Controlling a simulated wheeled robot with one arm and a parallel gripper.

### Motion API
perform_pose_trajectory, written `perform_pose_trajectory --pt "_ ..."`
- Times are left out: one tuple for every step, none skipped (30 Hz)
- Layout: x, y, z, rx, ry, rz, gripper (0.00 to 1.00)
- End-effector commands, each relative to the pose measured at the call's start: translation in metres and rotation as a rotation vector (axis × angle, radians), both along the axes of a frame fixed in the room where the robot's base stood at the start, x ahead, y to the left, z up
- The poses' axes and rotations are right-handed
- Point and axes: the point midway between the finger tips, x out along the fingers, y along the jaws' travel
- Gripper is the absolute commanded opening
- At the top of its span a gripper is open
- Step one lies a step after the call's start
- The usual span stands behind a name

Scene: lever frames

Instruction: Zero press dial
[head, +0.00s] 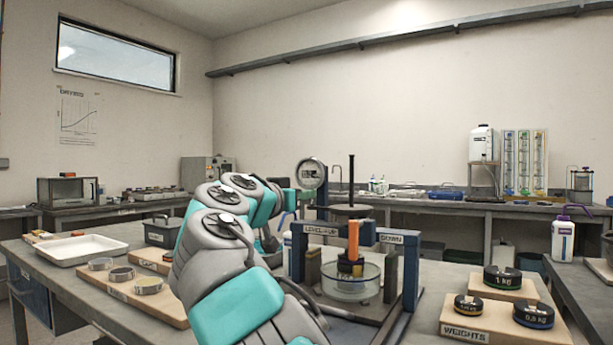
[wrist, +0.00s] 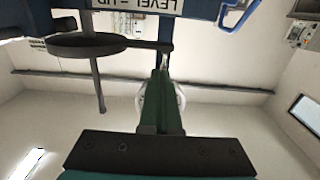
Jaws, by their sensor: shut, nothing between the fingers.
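The press dial (head: 311,174) is a round grey gauge, facing me at the upper left of the press. Its needle is too small to read. The press (head: 391,262) has a dark blue frame, a black disc on a vertical rod, an orange column and a clear dish below. My gripper shows in the wrist view (wrist: 162,78) as long dark green fingers, shut and empty. A pale round rim (wrist: 179,96), apparently the dial, lies behind the fingers and is mostly hidden. Contact cannot be told. In the head view my arm hides most of the gripper, just left of the dial.
Labels on the frame read "LEVEL=UP" (head: 321,230) and "DOWN" (head: 391,239). A weights board (head: 475,318) with round weights stands at the right. A white tray (head: 75,250) and a board with small rings (head: 125,285) lie at the left. The black disc (wrist: 88,45) is left of the fingers.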

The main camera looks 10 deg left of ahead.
Motion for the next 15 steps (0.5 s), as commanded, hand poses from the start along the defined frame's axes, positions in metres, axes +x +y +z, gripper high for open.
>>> perform_pose_trajectory --pt "0.0003 -0.0001 0.0003 0.0 -0.003 0.0 0.0" --pt "0.0006 0.0001 0.0 0.0 -0.003 0.0 0.0" --pt "0.0008 0.0004 0.0003 0.001 -0.003 0.0 0.0" --pt "0.0008 0.0008 0.0006 0.001 -0.004 0.0 0.0" --pt "0.0007 0.0013 0.001 0.001 -0.006 0.001 0.0" --pt "0.0004 0.0018 0.0017 0.001 -0.006 0.002 0.0" --pt "0.0002 0.0021 0.0021 0.001 -0.007 0.002 0.0" --pt "0.0002 0.0023 0.0027 0.002 -0.007 0.002 0.0" --pt "0.0003 0.0022 0.0029 0.002 -0.007 0.001 0.0" --pt "0.0005 0.0021 0.0028 0.003 -0.007 0.0 0.0" --pt "0.0007 0.002 0.0025 0.002 -0.006 -0.001 0.0" --pt "0.001 0.0022 0.0025 0.002 -0.006 -0.002 0.0" --pt "0.0011 0.0025 0.0025 0.001 -0.006 -0.002 0.0" --pt "0.0012 0.003 0.0025 0.002 -0.005 -0.002 0.0" --pt "0.0012 0.0038 0.0025 0.002 -0.006 -0.001 0.0"
